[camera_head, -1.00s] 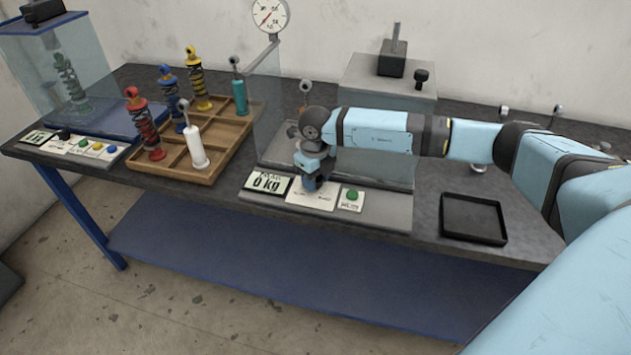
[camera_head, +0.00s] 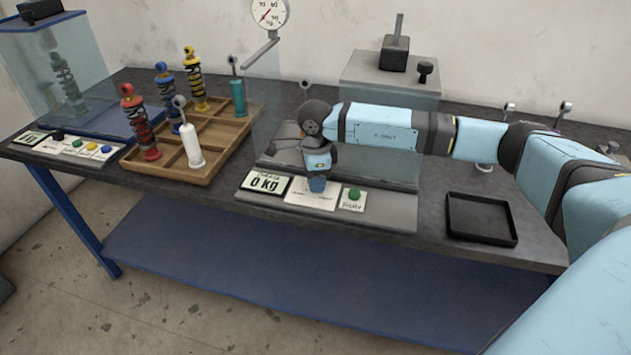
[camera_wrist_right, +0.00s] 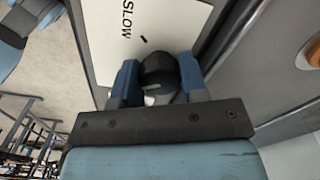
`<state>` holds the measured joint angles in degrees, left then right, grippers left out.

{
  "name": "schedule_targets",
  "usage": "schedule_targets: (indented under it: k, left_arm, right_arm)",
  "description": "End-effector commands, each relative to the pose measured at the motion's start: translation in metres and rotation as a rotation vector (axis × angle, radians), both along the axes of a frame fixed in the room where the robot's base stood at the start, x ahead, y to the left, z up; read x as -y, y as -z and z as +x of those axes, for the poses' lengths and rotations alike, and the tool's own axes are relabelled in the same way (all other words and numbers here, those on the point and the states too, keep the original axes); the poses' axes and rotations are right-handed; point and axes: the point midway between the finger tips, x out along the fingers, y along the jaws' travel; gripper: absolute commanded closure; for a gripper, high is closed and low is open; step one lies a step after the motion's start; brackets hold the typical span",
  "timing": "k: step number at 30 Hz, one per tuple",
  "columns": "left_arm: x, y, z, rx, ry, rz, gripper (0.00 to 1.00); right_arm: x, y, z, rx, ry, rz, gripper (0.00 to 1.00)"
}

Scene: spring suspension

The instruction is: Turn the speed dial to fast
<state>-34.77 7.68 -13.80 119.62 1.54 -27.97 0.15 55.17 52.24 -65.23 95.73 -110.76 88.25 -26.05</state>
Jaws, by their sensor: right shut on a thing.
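The speed dial is a dark rounded knob (camera_wrist_right: 158,70) on a white card, seen in the right wrist view. The word SLOW (camera_wrist_right: 126,20) and a short black mark (camera_wrist_right: 143,39) are printed on this card (camera_wrist_right: 170,18). My right gripper (camera_wrist_right: 160,82) is shut on the dial, with a blue finger on each side. In the head view my right gripper (camera_head: 317,184) points down at the white card (camera_head: 308,198) on the grey front panel and hides the dial. The knob's pointer is not clear.
On the same panel, a "0 kg" display (camera_head: 265,184) is left of the card and a green button (camera_head: 354,194) right of it. A clear guard (camera_head: 375,170) stands behind. A black tray (camera_head: 481,219) is at right; a wooden tray (camera_head: 198,176) with several shock absorbers is at left.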

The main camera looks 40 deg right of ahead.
Motion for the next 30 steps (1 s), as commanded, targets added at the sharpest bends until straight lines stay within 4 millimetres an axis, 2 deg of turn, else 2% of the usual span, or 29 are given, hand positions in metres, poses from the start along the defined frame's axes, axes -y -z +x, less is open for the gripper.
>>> schedule_targets:
  k: [12, 30]
  left_arm:
    - [0.0030, 0.0020, 0.0010, 0.014, 0.001, -0.003, 0.57]
    - [0.0037, 0.0029, 0.0006, 0.013, 0.000, -0.004, 0.57]
  right_arm:
    - [-0.0001, -0.0007, 0.0005, 0.003, -0.206, 0.000, 0.84]
    - [-0.0002, -0.0014, 0.0005, 0.002, -0.240, 0.000, 0.84]
